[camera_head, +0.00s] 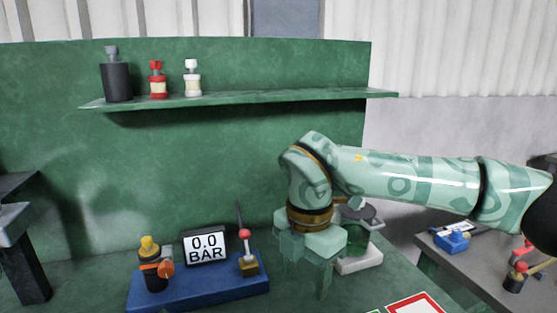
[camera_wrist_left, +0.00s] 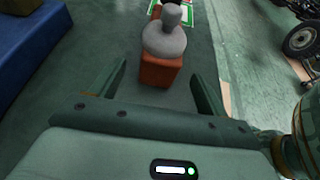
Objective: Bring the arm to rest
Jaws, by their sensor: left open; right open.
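My right arm comes in from the right in the head view, patterned pale green. Its gripper (camera_head: 325,268) points down over the green bench, just right of the blue base. It is open; one finger shows clearly, and part of the jaw is hidden. In the left wrist view my left gripper (camera_wrist_left: 160,70) is open, its two dark green fingers apart. A reddish-brown block with a grey rounded knob (camera_wrist_left: 165,42) lies beyond and between the fingers in the picture; I cannot tell how far off it is. The left gripper is out of the head view.
A blue base (camera_head: 200,291) carries a gauge reading 0.0 BAR (camera_head: 206,246), a yellow-capped valve (camera_head: 150,263) and a red-knobbed lever (camera_head: 246,250). A green shelf (camera_head: 240,99) holds three bottles. A grey side table (camera_head: 478,262) is at right.

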